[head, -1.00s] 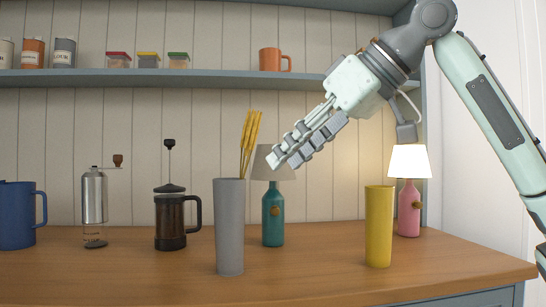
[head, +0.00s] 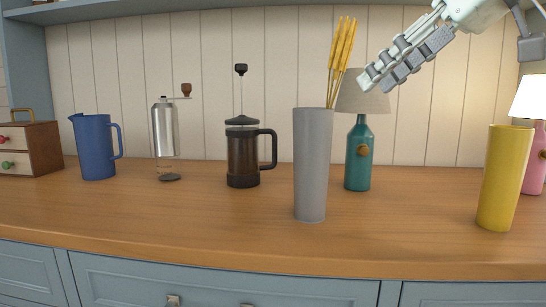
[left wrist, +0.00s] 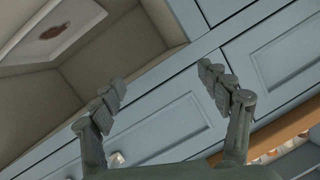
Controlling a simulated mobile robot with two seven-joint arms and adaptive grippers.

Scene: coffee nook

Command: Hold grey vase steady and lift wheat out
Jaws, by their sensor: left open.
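The grey vase (head: 312,165) stands upright on the wooden counter in the head view. Several yellow wheat stalks (head: 342,55) rise from its mouth and lean slightly right; their lower ends are hidden inside. My right gripper (head: 370,80) comes in from the upper right, its fingertips just right of the stalks in the picture. Its fingers look close together from this side, and I see nothing held. My left gripper (left wrist: 162,78) shows only in the left wrist view, open and empty, in front of blue cabinet fronts.
A teal lamp (head: 358,155) stands just right of the vase, partly behind it. A yellow vase (head: 505,180) and pink lamp (head: 534,165) are further right. A French press (head: 243,160), grinder (head: 165,135), blue pitcher (head: 95,147) and drawer box (head: 42,150) stand left. The front counter strip is clear.

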